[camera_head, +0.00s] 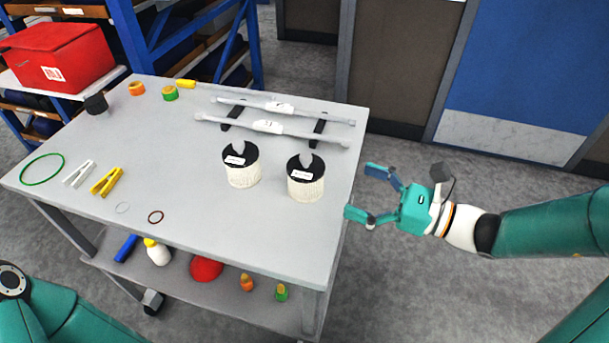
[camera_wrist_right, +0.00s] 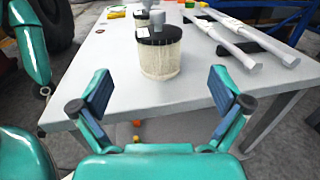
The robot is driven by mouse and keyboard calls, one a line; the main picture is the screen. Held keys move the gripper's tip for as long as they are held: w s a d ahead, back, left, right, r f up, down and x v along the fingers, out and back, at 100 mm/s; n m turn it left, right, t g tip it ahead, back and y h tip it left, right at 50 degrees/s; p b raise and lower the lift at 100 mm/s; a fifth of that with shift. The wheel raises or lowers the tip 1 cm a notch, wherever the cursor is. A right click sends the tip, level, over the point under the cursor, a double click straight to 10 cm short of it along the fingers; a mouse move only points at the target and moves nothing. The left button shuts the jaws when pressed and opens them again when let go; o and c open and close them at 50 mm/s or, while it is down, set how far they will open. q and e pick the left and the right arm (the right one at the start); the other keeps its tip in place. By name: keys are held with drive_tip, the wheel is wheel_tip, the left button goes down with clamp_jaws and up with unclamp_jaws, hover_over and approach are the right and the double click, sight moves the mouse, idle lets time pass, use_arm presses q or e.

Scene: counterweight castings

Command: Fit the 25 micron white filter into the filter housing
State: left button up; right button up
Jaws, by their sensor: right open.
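Two white, ribbed cylinders with black tops stand upright on the grey table, looking like filters. The left filter (camera_head: 242,172) and the right filter (camera_head: 305,185) each have a grey stub on top and a small white label too small to read, so I cannot tell which is 25 micron. My right gripper (camera_head: 357,191) is open and empty, just off the table's right edge, facing the right filter. In the right wrist view that filter (camera_wrist_right: 160,60) stands beyond and between the open fingers, untouched. I cannot identify a filter housing. My left gripper is out of view.
Two long grey bars (camera_head: 270,127) lie behind the filters on dark supports. Yellow (camera_head: 107,181) and white clips, rings and small rolls lie on the table's left. A lower shelf (camera_head: 225,284) holds bottles and a red item. A red box (camera_head: 57,58) stands back left.

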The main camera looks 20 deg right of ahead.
sight(305, 170)
drive_tip(key=x, duration=1.1)
drive_tip(key=shift+s, duration=0.1)
drive_tip(key=c, duration=1.2)
drive_tip(key=shift+c, duration=0.6)
